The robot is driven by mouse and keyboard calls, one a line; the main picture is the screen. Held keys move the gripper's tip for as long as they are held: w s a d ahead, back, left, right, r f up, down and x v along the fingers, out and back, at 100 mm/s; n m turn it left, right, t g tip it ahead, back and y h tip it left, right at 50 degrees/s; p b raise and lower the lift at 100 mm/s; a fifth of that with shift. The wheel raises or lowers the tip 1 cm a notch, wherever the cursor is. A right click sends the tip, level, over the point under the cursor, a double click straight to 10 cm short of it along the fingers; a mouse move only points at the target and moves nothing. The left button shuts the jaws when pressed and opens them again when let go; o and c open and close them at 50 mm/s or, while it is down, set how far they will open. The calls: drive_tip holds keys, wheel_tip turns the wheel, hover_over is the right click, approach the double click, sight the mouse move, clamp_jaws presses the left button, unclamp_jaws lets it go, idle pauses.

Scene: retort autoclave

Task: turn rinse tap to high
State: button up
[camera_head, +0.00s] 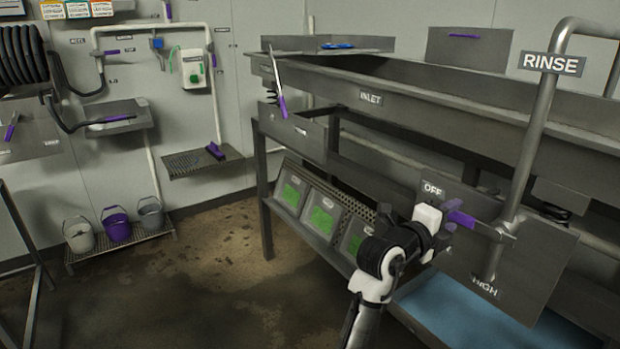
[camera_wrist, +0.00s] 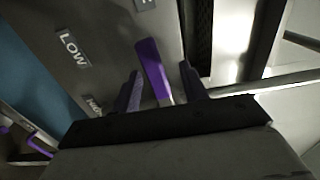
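The rinse tap's purple lever (camera_head: 462,218) points left from its pivot on the pipe, towards the OFF label (camera_head: 433,190) on the grey tap plate (camera_head: 535,262). The HIGH label (camera_head: 484,287) is low on that plate. My gripper (camera_head: 447,228) is at the lever's left end. In the wrist view the purple lever (camera_wrist: 152,65) stands between the two spread fingers of my gripper (camera_wrist: 160,72), with gaps showing on both sides. A LOW label (camera_wrist: 72,47) shows left of it. Another label is partly hidden by my gripper.
The RINSE sign (camera_head: 552,63) hangs on the upright pipe (camera_head: 535,135) above the tap. A long metal trough (camera_head: 440,90) runs behind. Green-fronted trays (camera_head: 322,220) and a blue surface (camera_head: 465,320) lie below. The floor to the left is open.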

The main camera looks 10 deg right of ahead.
drive_tip(key=b+v, duration=0.3)
drive_tip(key=v, duration=0.8)
drive_tip(key=w+a+r+n+t+y, duration=0.1)
drive_tip(key=w+a+r+n+t, duration=0.2)
drive_tip(key=a, duration=0.6)
drive_tip(key=w+a+r+n+t+y+p, duration=0.1)
drive_tip(key=w+a+r+n+t+y, duration=0.1)
drive_tip(key=w+a+r+n+t, duration=0.2)
drive_tip(key=shift+w+a+r+n+t, duration=0.25)
drive_tip(key=shift+a+r+n+t, duration=1.4)
drive_tip(key=shift+a, duration=1.25)
drive_tip(key=shift+f+t, duration=0.15)
drive_tip(key=shift+t, duration=0.1)
drive_tip(key=shift+c, duration=0.3)
